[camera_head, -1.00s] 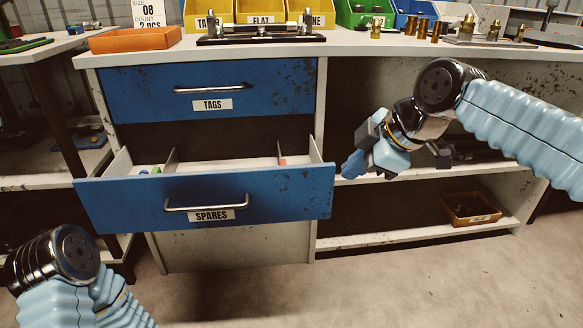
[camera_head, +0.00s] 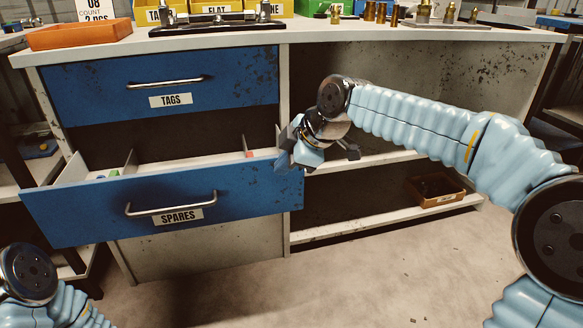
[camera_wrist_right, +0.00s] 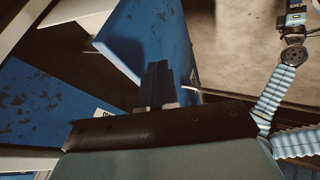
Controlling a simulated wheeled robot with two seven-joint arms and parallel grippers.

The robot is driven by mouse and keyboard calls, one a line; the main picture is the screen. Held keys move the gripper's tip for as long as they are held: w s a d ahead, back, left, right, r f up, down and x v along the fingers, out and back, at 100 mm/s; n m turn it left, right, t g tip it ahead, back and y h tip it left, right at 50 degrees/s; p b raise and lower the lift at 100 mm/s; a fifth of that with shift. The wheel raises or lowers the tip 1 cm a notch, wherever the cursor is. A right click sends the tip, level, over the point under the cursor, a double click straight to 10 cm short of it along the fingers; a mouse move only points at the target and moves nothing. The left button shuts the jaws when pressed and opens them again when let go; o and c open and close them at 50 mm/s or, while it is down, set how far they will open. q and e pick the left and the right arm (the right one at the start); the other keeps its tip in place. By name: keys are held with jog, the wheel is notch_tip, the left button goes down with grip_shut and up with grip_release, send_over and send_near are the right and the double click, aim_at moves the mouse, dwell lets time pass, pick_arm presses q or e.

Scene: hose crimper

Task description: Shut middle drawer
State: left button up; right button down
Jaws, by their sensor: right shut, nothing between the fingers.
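The open blue drawer labelled SPARES (camera_head: 90,212) sticks out of the bench below the shut TAGS drawer (camera_head: 215,82). Its silver bar handle (camera_head: 171,209) is on the front. My right gripper (camera_head: 288,160) is shut and empty at the drawer's right front corner; the head view does not settle whether it touches. In the right wrist view the shut fingers (camera_wrist_right: 158,88) show beside the blue drawer front (camera_wrist_right: 145,40). Only a joint of my left arm shows at the lower left; its gripper is out of view.
The bench top (camera_head: 330,34) holds an orange tray (camera_head: 80,35), yellow bins and brass fittings. Open shelves right of the drawers hold a small orange bin (camera_head: 435,190). The floor (camera_head: 400,270) in front is clear.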

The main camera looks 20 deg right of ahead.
jog(key=shift+w, duration=0.3)
pick_arm(q)
jog(key=shift+r, duration=0.1)
